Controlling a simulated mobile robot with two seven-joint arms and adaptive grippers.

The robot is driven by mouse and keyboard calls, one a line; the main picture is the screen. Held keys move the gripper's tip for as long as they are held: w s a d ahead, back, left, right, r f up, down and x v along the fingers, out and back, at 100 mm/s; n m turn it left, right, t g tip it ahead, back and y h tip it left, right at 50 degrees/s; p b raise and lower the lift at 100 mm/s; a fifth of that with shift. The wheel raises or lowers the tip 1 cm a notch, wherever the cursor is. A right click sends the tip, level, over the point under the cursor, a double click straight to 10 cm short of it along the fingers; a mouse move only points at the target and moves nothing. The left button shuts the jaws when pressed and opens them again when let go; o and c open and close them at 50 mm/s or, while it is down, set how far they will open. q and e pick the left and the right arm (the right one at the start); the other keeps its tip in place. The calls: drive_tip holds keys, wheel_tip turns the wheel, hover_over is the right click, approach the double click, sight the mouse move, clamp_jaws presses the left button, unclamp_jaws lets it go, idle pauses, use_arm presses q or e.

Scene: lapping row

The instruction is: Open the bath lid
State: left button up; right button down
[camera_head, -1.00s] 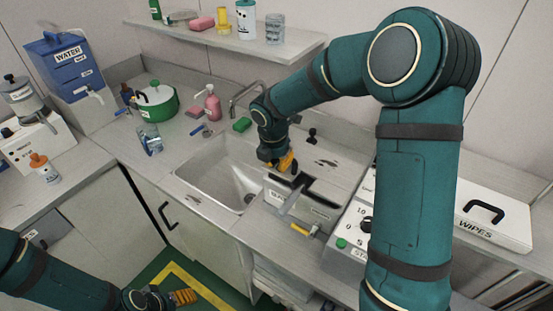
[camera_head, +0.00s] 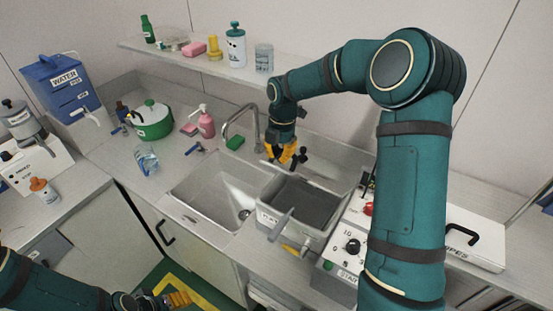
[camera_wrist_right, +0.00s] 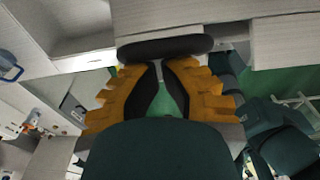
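The bath (camera_head: 268,219) is a grey rectangular tank right of the sink. Its dark inside shows and its top is uncovered. The lid (camera_head: 328,176) appears raised at the tank's back side, seen nearly edge-on; much of it is hard to make out. My right gripper (camera_head: 286,154) is at the back left of the tank. In the right wrist view, its orange fingers (camera_wrist_right: 162,72) are drawn together at a black handle bar (camera_wrist_right: 165,48), which partly covers the tips. My left gripper (camera_head: 177,298) is low over the floor, away from the bath; its finger gap is unclear.
The sink (camera_head: 215,190) and tap (camera_head: 240,115) are left of the bath. A control box (camera_head: 345,250) stands against its right side, with a white wipes box (camera_head: 480,258) beyond. A shelf (camera_head: 200,58) with bottles hangs behind. A green pot (camera_head: 152,122) stands on the left counter.

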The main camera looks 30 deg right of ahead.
drive_tip(key=w+d+r+y, duration=0.1)
drive_tip(key=w+d+r, duration=0.1)
drive_tip(key=d, duration=0.3)
drive_tip(key=w+d+r+g+y, duration=0.1)
drive_tip(key=w+d+r, duration=0.1)
drive_tip(key=w+d, duration=0.2)
drive_tip(key=shift+w+d+g+y+p, duration=0.3)
drive_tip(key=shift+d+y, duration=0.1)
drive_tip(key=shift+d, duration=0.75)
drive_tip(key=shift+r, duration=0.15)
wheel_tip(320, 180, up, 10)
